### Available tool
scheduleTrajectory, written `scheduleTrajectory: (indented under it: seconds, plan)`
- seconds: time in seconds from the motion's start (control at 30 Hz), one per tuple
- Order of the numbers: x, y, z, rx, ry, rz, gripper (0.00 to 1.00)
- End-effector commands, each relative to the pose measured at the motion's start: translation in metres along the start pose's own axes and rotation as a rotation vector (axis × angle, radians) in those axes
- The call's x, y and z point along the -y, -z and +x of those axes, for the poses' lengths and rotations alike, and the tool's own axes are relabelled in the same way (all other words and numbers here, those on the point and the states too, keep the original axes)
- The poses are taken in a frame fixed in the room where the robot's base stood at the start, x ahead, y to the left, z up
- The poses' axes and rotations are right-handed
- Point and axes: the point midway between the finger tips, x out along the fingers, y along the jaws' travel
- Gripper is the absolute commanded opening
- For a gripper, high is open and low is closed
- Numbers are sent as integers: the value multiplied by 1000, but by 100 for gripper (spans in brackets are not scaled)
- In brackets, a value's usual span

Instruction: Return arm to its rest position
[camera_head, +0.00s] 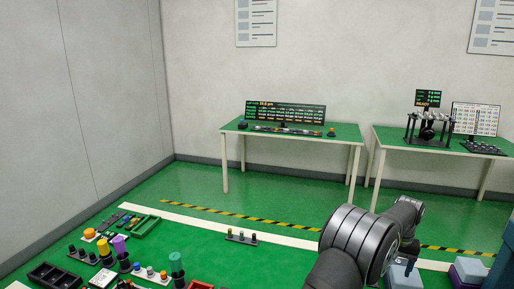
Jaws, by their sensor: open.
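My arm shows at the lower right, with a large grey ribbed joint (358,243) and a smaller dark joint (404,213) behind it. A dark link runs down out of the bottom edge. The arm is bent over the right part of the green work surface (215,262). I cannot make out my gripper's fingers; they are outside the picture or hidden behind the arm. Nothing held can be seen.
Grey-topped purple blocks (470,270) stand at lower right. Two green tables (340,135) (390,137) with displays stand by the back wall.

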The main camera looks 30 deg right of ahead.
Motion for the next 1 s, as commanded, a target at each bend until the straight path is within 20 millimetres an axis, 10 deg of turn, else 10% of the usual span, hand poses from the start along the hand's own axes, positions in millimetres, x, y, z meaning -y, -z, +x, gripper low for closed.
scheduleTrajectory:
  seconds: [0.43,1.0]
  plan:
    - [57,42,47,3,2,-165,74]
    - [67,42,66,0,0,-165,74]
